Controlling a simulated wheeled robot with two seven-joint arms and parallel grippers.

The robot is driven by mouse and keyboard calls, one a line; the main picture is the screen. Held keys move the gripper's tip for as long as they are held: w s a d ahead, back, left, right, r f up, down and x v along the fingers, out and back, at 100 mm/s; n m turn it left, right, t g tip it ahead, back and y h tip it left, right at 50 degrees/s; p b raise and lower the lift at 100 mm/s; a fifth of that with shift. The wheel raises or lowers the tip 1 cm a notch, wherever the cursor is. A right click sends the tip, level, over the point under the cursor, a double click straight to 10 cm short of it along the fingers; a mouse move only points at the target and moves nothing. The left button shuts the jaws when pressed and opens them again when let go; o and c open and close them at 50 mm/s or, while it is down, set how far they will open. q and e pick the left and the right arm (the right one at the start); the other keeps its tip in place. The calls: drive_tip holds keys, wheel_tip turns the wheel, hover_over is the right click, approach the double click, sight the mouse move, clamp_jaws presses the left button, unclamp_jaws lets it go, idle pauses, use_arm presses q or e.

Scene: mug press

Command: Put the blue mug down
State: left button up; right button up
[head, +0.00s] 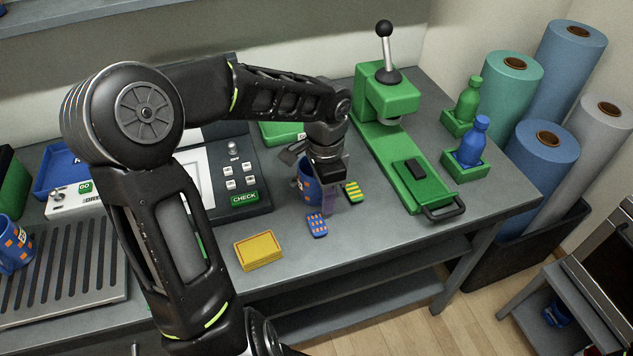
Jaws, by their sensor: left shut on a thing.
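A blue mug (305,184) with orange patches is in my left gripper (328,195), near the middle of the bench. The gripper points down, with its fingers at the mug's right side. It is shut on the mug and hides part of it. I cannot tell whether the mug's base touches the bench. Another blue mug (14,246) with orange patches is at the left edge, by the slatted rack. My right gripper is not in view.
Blue-and-orange (317,225) and green-and-yellow (354,192) patterned pieces lie close to the gripper. A yellow stack (259,250) is in front. A green press (405,165) stands right, a control panel (238,175) left. Bare grey bench (350,245) lies in front.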

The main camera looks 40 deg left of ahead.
use_arm(q)
clamp_jaws()
idle(0.5)
wheel_tip(320, 180, up, 10)
drive_tip(key=shift+r, duration=0.1)
idle(0.4)
idle(0.5)
